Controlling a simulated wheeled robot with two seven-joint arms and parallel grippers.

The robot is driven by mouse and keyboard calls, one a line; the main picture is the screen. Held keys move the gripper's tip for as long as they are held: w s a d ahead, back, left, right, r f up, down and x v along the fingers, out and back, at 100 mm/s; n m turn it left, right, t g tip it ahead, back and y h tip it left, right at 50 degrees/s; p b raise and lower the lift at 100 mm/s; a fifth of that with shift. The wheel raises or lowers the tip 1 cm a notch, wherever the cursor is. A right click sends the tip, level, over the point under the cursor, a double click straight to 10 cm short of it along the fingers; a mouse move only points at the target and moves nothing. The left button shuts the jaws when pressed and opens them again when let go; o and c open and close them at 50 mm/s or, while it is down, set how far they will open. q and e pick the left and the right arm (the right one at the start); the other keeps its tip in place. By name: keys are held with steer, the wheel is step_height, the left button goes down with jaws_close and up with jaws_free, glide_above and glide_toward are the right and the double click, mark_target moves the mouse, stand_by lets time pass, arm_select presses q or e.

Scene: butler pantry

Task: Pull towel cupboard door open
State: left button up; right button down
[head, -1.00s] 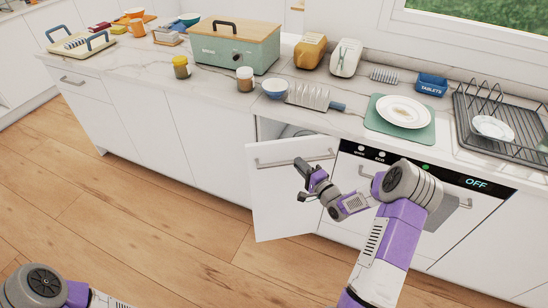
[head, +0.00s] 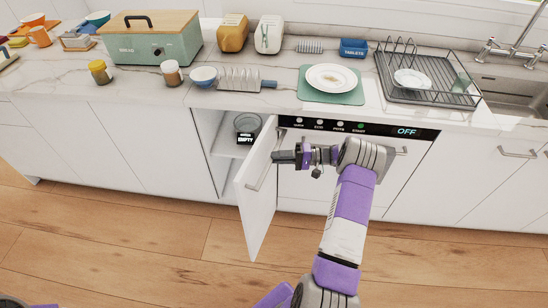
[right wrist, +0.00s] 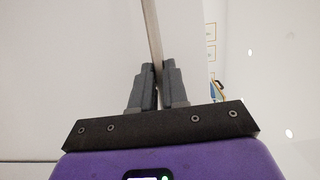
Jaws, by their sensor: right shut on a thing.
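The white cupboard door (head: 256,208) stands swung out from the counter front, left of the dishwasher, with its edge toward me. The cupboard interior (head: 218,150) shows through the gap on its left. My right gripper (head: 280,157) reaches in from the right and is shut on the door's metal bar handle (head: 262,176). In the right wrist view the handle bar (right wrist: 152,35) runs up from between the two closed fingers (right wrist: 159,88), beside the pale door face. My left gripper is out of view.
A dark container labelled EMPTY (head: 246,138) sits inside the cupboard. The dishwasher panel (head: 350,128) reading OFF is right of the opening, behind my right arm. The wooden floor (head: 130,225) in front is clear.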

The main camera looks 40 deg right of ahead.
steer(key=shift+s+d+n+g+y, duration=0.15)
steer(key=shift+d+n+g+y, duration=0.15)
steer(key=c, duration=1.1)
jaws_free()
steer(key=shift+c, duration=0.2)
steer(key=p+v, duration=0.1)
steer(key=v, duration=0.6)
steer(key=shift+d, duration=0.25)
steer(key=shift+s, duration=0.15)
